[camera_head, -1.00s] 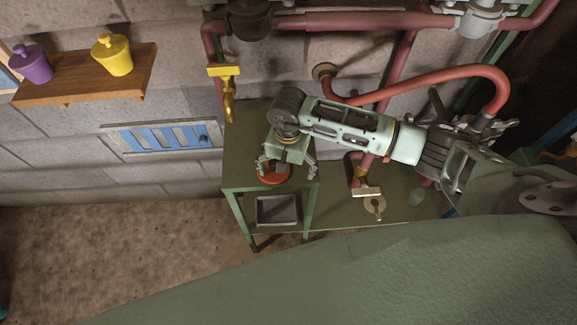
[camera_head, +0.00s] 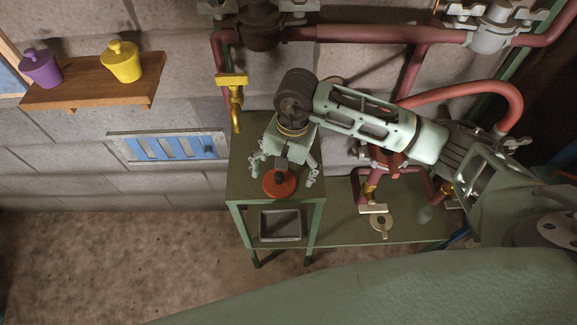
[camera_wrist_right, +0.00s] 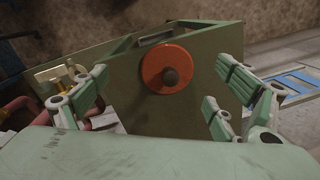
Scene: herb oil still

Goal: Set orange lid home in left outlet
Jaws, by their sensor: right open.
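The orange lid (camera_head: 280,184) is a round disc with a dark central knob. It lies on the green table (camera_head: 239,185), near its front edge, and also shows in the right wrist view (camera_wrist_right: 155,75). My right gripper (camera_head: 288,170) is open and empty, with its fingers spread to either side of the lid. In the wrist view the gripper (camera_wrist_right: 163,90) has a visible gap between its fingers and the lid. A brass tap (camera_head: 236,100) hangs from the red pipe at left; I cannot tell whether it is the left outlet. My left gripper is not in view.
A grey tray (camera_head: 282,226) sits on the lower shelf. A wooden shelf (camera_head: 85,93) holds a purple jar (camera_head: 41,70) and a yellow jar (camera_head: 121,64). Red pipes (camera_head: 385,34) run along the wall behind my arm. The floor at left is clear.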

